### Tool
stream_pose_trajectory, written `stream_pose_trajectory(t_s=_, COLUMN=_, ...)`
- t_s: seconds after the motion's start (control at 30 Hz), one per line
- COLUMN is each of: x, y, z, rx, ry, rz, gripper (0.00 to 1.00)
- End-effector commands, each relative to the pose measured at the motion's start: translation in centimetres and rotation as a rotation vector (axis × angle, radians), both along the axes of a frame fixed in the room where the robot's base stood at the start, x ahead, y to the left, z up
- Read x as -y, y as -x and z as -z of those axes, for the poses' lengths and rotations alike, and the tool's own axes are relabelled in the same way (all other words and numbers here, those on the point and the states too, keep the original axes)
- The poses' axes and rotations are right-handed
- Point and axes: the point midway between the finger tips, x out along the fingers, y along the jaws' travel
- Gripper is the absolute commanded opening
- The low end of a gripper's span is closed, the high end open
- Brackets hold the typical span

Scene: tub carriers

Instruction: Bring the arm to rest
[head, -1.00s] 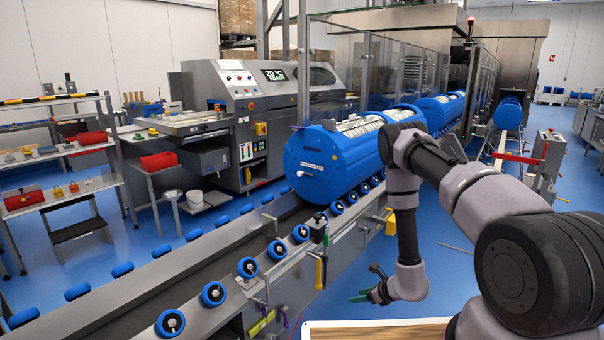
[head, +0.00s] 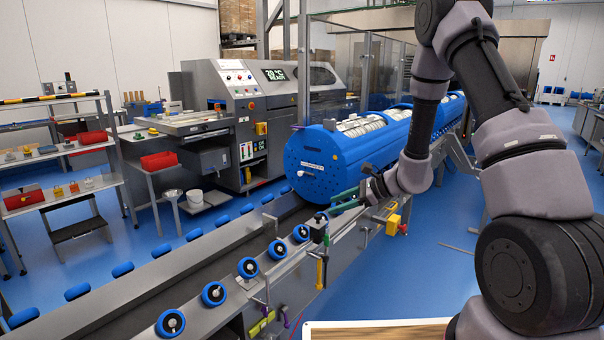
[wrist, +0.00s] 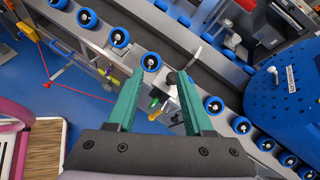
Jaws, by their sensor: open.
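My gripper (head: 345,201) is at the near side of the conveyor in the head view, in front of the lower part of the blue tub carrier (head: 335,160). In the wrist view its two green fingers (wrist: 160,105) are apart with nothing held between them. Past the fingertips are the conveyor's edge and a small bracket (wrist: 168,92) with a yellow-tipped part. The blue tub carrier (wrist: 285,95) also shows at the right of the wrist view. My arm is raised and bent, with the forearm hanging down to the gripper.
The conveyor (head: 215,270) has blue rollers (head: 213,293) along its near edge. More blue tubs stand in line behind the first. A grey machine (head: 265,110) stands beyond. A wooden-topped surface (head: 380,331) is at the bottom edge.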

Motion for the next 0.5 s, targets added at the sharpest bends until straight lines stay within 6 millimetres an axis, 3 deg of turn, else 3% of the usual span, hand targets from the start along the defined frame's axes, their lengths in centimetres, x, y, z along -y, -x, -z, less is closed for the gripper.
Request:
stream_pose_trajectory(t_s=0.03, x=-0.2, y=0.7, z=-3.1, rx=0.047, ry=0.018, rz=-0.054, gripper=0.52)
stream_pose_trajectory(t_s=0.2, x=-0.2, y=4.2, z=-10.5, rx=0.174, ry=0.106, rz=-0.233, gripper=0.52)
stream_pose_trajectory(t_s=0.5, x=2.3, y=11.9, z=-20.1, rx=0.410, ry=0.361, rz=-0.498, gripper=0.52)
